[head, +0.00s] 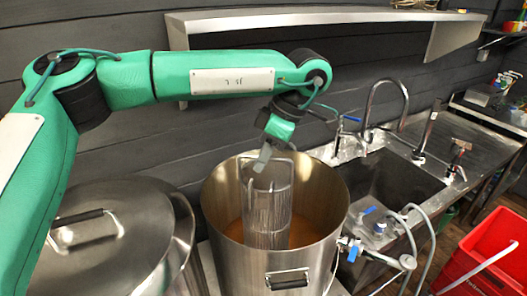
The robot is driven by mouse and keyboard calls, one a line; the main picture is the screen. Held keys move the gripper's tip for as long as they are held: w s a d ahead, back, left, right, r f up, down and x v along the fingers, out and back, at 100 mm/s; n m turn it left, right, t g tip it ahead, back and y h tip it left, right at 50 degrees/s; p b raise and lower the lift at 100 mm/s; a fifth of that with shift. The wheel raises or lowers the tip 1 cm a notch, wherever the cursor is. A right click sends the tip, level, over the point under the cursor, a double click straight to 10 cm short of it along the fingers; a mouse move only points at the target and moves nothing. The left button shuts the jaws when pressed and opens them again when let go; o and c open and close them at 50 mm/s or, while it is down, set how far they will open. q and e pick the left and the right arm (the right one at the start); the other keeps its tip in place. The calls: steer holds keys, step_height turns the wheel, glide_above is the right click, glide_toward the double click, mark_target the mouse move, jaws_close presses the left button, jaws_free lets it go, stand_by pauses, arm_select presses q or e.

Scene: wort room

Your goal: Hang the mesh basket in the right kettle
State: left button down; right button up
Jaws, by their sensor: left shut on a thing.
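The mesh basket (267,212) is a tall metal mesh cylinder with a wire handle. It stands upright inside the open right kettle (277,262), left of its middle, with its top above the kettle's rim. Amber liquid shows around its lower part, and its bottom is hidden. My left gripper (263,158) comes from above and is shut on the basket's handle at the top. I cannot tell whether the basket hangs on the rim. The left kettle (120,240) has its lid on. My right gripper is not in view.
A steel sink (385,185) with several taps is right of the kettle. Hoses and a valve with a blue handle (353,250) are at the kettle's right side. A red crate (490,255) stands at the far right. A steel shelf (320,18) runs along the wall.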

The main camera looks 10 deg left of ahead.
arm_select(q)
step_height(320, 180, down, 12)
steer(key=b, duration=0.7)
steer(key=shift+f, duration=0.25)
stand_by(0.4)
steer(key=shift+w+f+b, duration=0.1)
steer(key=shift+f+b, duration=0.1)
steer(key=shift+b, duration=0.25)
steer(key=shift+f, duration=0.2)
stand_by(0.6)
steer(key=shift+f+b, duration=1.7)
steer(key=shift+f, duration=0.65)
